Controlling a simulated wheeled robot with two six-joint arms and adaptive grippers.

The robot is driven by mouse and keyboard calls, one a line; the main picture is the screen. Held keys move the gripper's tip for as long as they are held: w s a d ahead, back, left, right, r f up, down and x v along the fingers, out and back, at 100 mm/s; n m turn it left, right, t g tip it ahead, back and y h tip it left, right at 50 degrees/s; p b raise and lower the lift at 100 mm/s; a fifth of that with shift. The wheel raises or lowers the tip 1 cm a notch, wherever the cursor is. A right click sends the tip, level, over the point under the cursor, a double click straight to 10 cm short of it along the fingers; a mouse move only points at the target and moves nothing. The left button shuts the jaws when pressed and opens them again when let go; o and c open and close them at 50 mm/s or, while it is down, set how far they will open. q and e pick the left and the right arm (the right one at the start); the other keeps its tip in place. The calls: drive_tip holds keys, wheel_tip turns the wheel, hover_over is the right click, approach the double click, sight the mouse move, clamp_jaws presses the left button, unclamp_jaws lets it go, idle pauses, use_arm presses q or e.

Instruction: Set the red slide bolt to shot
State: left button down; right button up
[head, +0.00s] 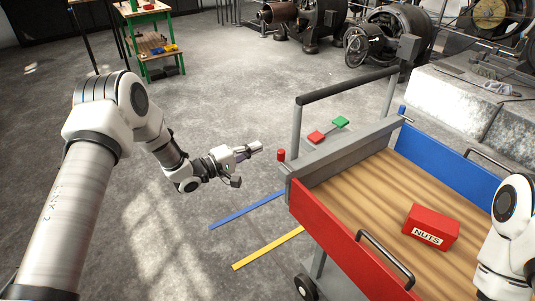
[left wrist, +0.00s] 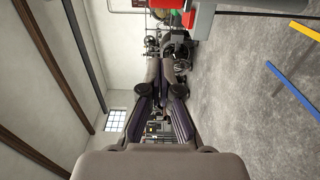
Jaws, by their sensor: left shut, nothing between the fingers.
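A small red upright knob (head: 281,155), which looks like the grip of the red slide bolt, stands at the near left corner of the cart's grey end wall. It also shows in red at the top of the left wrist view (left wrist: 166,4). The bolt's rod and whether it is shot cannot be made out. My left gripper (head: 258,147) is shut and empty, pointing right, a short gap left of the red knob. Its fingers show in the left wrist view (left wrist: 163,75). My right arm is at the right edge; its gripper is out of view.
A red pad (head: 316,137) and green pad (head: 340,122) sit beyond the end wall. Open floor surrounds my left arm.

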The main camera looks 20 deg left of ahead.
use_arm(q)
drive_tip(key=d, duration=0.4)
drive_tip(key=shift+s+d, duration=0.2)
drive_tip(key=shift+s, duration=0.1)
drive_tip(key=s+d, duration=0.1)
drive_tip(key=s+d+p, duration=0.1)
drive_tip(key=d, duration=0.1)
drive_tip(key=shift+s+d, duration=0.1)
drive_tip(key=shift+s, duration=0.15)
